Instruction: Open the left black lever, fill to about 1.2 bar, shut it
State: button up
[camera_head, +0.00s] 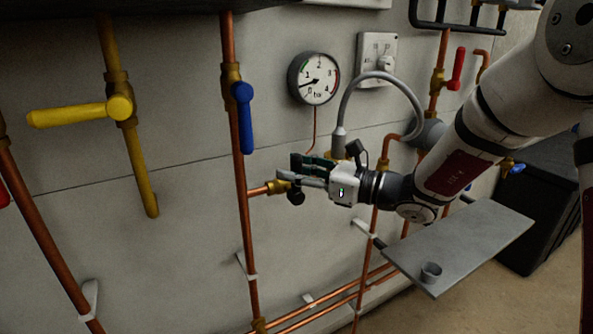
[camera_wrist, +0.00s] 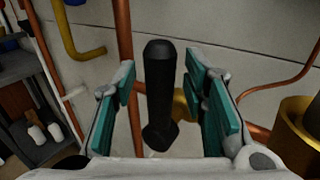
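The black lever (camera_wrist: 158,85) stands between the two teal-padded fingers of my gripper (camera_wrist: 175,105) in the wrist view, with a gap visible on each side. My gripper (camera_head: 308,172) is open around it. In the head view only a dark part of the lever (camera_head: 295,196) shows below the fingers, beside a brass fitting (camera_head: 277,187); the rest is hidden. The round pressure gauge (camera_head: 314,78) hangs on the wall above. Its needle points lower left, apparently between 0 and 1; the exact reading is too small to tell.
A grey hose (camera_head: 378,75) arches just above my gripper. A blue lever (camera_head: 245,118) and a yellow lever (camera_head: 75,114) are to the left, a red lever (camera_head: 456,68) to the right.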

jog(key=shift+c, duration=0.4)
grip_shut()
jog(key=shift+s+a, duration=0.1)
jog(key=shift+s+a+n+h, duration=0.3)
jog(key=shift+n+h, duration=0.2)
jog(key=shift+n, duration=0.3)
jog(key=shift+s+a+f+n+h+b, duration=0.35)
jog(key=shift+a+f+n+h+b, duration=0.15)
jog(key=shift+n+h+b, duration=0.35)
jog(key=shift+s+a+f+n+h+b, duration=0.4)
jog(key=shift+a+n+h+b, duration=0.25)
jog(key=shift+n+h, duration=0.3)
jog(key=shift+s+a+f+n+h+b, duration=0.35)
jog(key=shift+a+f+n+h+b, duration=0.15)
jog(key=shift+n+h+b, duration=0.4)
jog(key=shift+a, duration=0.1)
